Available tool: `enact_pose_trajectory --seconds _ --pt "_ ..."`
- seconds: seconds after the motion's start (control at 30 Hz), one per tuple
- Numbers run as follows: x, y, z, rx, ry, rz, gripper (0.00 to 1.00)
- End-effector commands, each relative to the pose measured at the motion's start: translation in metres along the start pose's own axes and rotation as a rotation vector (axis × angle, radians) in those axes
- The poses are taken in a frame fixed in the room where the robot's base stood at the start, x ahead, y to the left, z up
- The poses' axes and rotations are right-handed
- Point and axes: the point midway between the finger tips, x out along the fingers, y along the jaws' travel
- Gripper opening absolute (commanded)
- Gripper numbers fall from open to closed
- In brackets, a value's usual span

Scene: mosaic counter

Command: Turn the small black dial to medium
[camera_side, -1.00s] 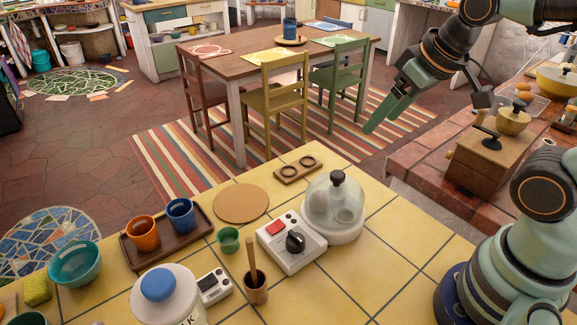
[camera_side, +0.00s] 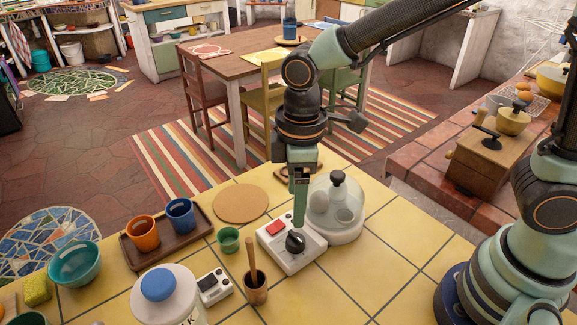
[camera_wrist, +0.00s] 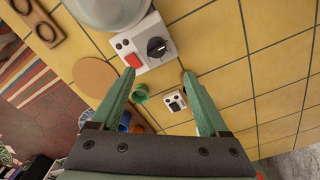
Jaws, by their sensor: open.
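The small black dial (camera_side: 295,242) sits on top of a white box (camera_side: 281,256) that also carries a red button (camera_side: 275,228). In the wrist view the dial (camera_wrist: 157,47) shows a pale pointer mark, and no setting labels can be read. My gripper (camera_side: 299,222) points down just above and behind the dial in the side view. In the wrist view my gripper (camera_wrist: 163,82) is open with its two fingers wide apart and nothing between them. The dial lies beyond the fingertips there. Whether a finger touches the dial cannot be told.
A glass dome (camera_side: 336,200) on a white base stands close to the right of the box. A green cup (camera_side: 228,240), a brown cup with a wooden stick (camera_side: 256,288) and a small white device (camera_side: 214,286) stand to the left.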

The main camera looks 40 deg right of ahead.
Motion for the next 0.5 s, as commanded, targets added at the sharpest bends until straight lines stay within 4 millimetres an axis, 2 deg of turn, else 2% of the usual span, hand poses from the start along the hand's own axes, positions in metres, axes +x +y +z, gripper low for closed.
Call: enact_pose_trajectory --seconds 0.5 --pt "0.09 0.004 0.005 0.004 -0.005 -0.002 0.78"
